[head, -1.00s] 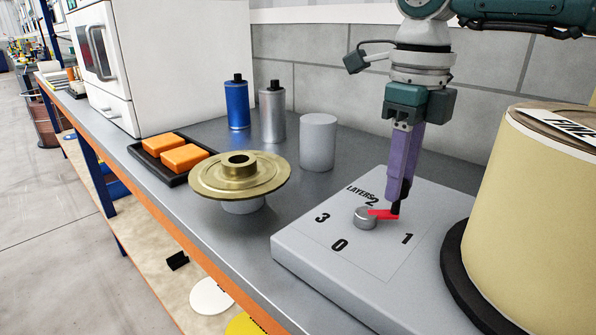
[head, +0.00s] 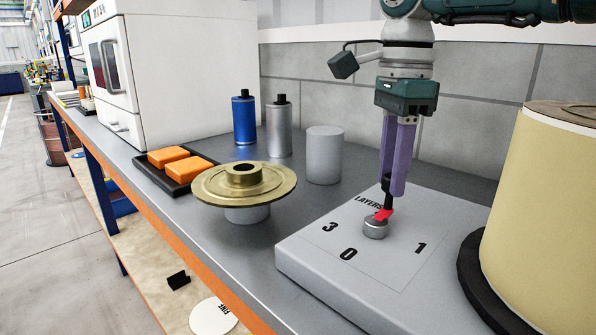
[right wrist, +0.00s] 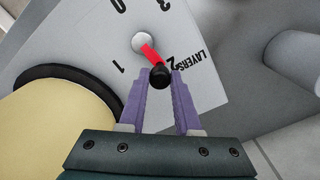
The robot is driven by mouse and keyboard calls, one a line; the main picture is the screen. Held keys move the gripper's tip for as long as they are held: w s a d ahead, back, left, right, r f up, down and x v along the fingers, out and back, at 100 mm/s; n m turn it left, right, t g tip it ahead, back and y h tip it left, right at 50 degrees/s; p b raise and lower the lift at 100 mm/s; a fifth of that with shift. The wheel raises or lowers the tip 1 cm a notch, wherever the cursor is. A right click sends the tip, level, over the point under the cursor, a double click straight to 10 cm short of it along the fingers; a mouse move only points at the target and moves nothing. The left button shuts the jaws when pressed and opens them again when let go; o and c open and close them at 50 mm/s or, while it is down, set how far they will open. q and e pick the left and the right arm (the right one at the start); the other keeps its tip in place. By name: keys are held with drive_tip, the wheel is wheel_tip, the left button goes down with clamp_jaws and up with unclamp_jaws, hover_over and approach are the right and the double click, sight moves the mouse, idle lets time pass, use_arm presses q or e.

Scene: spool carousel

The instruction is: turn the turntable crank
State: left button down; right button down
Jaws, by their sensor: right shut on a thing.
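The turntable crank is a round silver hub (head: 376,229) with a short red arm (head: 384,214) and an upright black handle (head: 387,190), on a grey dial box (head: 330,274). My right gripper (head: 390,188) reaches down from above, its purple fingers shut on the black handle. The right wrist view shows the black handle (right wrist: 160,76) between the fingertips and the red arm (right wrist: 150,52) pointing to the 2. In the head view the fingers and handle hide the 2. My left gripper is not in view.
A brass flanged disc (head: 222,186) sits on a grey pedestal left of the dial box. A large cream spool (head: 550,210) stands close on the right. A grey cylinder (head: 324,155), silver and blue bottles (head: 244,118), and orange blocks on a black tray (head: 150,167) stand behind.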

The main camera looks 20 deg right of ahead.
drive_tip(key=n, duration=0.2)
drive_tip(key=w+a+n+b, duration=0.1)
drive_tip(key=n, duration=0.2)
drive_tip(key=shift+w+a+f+n, duration=0.1)
drive_tip(key=shift+w+a+n, duration=0.1)
drive_tip(key=shift+n, duration=0.1)
drive_tip(key=n, duration=0.2)
drive_tip(key=shift+w+a+n, duration=0.2)
drive_tip(key=shift+a+n, duration=0.15)
drive_tip(key=shift+n, duration=0.05)
drive_tip(key=n, duration=0.1)
drive_tip(key=a+n, duration=0.1)
drive_tip(key=shift+w+n, duration=0.1)
drive_tip(key=shift+n, duration=0.3)
drive_tip(key=n, duration=0.1)
drive_tip(key=a+n, duration=0.1)
drive_tip(key=shift+n, duration=0.4)
drive_tip(key=n, duration=0.1)
drive_tip(key=a+n, duration=0.1)
drive_tip(key=n, duration=0.1)
drive_tip(key=shift+s+a+n, duration=0.1)
drive_tip(key=shift+s+n, duration=0.1)
drive_tip(key=shift+n, duration=0.1)
drive_tip(key=n, duration=0.1)
drive_tip(key=a+n, duration=0.1)
drive_tip(key=n, duration=0.1)
drive_tip(key=shift+s+n+p, duration=0.3)
drive_tip(key=shift+s, duration=0.1)
drive_tip(key=shift+s+a+n, duration=0.15)
drive_tip(key=shift+n, duration=0.35)
